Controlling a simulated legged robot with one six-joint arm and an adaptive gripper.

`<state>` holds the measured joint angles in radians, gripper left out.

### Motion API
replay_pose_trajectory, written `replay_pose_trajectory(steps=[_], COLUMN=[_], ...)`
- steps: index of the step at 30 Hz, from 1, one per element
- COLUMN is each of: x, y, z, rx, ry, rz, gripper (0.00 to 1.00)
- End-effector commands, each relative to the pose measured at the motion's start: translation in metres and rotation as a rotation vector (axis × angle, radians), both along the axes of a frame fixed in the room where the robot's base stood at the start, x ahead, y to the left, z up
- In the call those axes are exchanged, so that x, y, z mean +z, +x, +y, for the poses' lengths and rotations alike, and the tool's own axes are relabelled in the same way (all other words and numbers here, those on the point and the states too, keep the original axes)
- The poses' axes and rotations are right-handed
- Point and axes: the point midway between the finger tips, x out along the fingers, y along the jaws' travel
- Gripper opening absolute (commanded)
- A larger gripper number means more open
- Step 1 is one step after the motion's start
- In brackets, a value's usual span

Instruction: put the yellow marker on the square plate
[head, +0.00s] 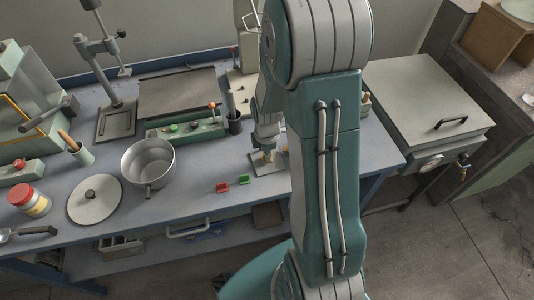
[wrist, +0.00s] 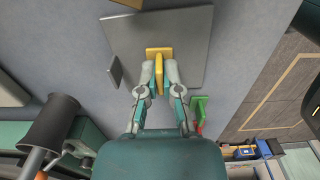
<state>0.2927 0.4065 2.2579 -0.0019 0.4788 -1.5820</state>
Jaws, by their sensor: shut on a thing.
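The square plate (head: 270,168) is a flat grey plate near the front edge of the bench, partly hidden by my arm in the head view. In the wrist view the plate (wrist: 190,38) lies under my fingertips. My gripper (wrist: 157,82) is shut on the yellow marker (wrist: 158,56), which sits between the two fingers over the plate. In the head view my gripper (head: 265,147) points down at the plate, with a bit of the yellow marker (head: 263,156) showing. I cannot tell whether the marker touches the plate.
A green marker (head: 244,179) and a red marker (head: 222,187) lie left of the plate. A pot (head: 148,168) and round lid (head: 94,205) stand further left. A black cup (head: 234,124) and green control box (head: 185,130) are behind. A small grey piece (wrist: 115,72) is beside the plate.

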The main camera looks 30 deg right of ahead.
Motion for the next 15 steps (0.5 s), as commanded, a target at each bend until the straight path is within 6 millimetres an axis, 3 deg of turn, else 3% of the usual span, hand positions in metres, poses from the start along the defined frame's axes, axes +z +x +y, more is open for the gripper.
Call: replay_pose_trajectory(steps=[9,11,12,15], x=[-0.0027,-0.0027,-0.0026,-0.0025], y=[-0.0001,0.0001,0.0001,0.0001], z=[0.0001,0.0001,0.0001,0.0001], rx=[0.0,0.0,0.0,0.0], ry=[0.0,-0.001,-0.001,0.0], rz=[-0.001,-0.002,-0.002,-0.001], gripper=[0.0,0.25,0.43,0.43])
